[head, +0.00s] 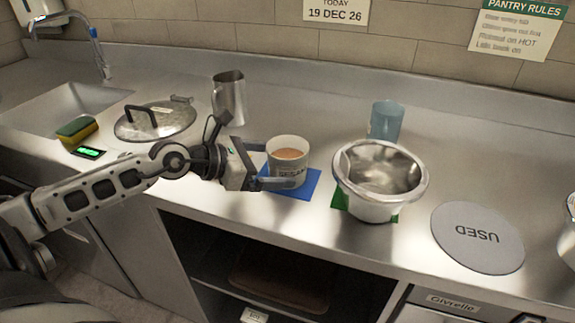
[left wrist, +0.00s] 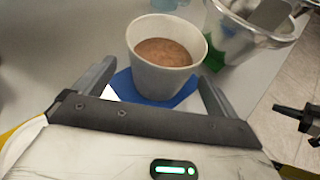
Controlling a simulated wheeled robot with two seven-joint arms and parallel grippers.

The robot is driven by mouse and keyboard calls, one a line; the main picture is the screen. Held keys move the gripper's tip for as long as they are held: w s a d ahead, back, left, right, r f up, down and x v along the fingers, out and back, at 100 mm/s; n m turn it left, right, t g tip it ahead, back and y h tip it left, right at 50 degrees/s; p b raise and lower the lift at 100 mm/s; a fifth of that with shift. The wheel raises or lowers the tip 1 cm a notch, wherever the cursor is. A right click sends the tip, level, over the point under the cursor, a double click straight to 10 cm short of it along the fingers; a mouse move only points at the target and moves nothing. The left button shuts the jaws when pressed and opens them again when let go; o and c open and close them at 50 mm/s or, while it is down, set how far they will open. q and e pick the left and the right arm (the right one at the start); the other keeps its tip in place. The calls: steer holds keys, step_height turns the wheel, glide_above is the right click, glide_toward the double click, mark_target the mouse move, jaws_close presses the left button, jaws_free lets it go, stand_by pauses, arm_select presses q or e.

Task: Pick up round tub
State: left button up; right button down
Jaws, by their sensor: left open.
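My left gripper (head: 268,166) is open at the tub's left side, with one finger in front of the tub in the head view. The left wrist view shows both fingers of the gripper (left wrist: 152,88) spread and nothing held. My right gripper is not seen in the head view.
A steel bowl-shaped container (head: 374,205) stands on a green mat (head: 339,199) right of the tub. Behind are a blue cup (head: 385,121) and a steel pitcher (head: 229,98). A lid (head: 174,112) lies left. A grey "USED" disc (head: 477,255) lies right.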

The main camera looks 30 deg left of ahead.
arm_select(q)
steer(key=x, duration=0.3)
steer(key=shift+r, duration=0.1)
steer(key=shift+w+d, duration=0.2)
steer(key=shift+w, duration=0.05)
steer(key=c, duration=1.2)
steer(key=shift+c, duration=0.2)
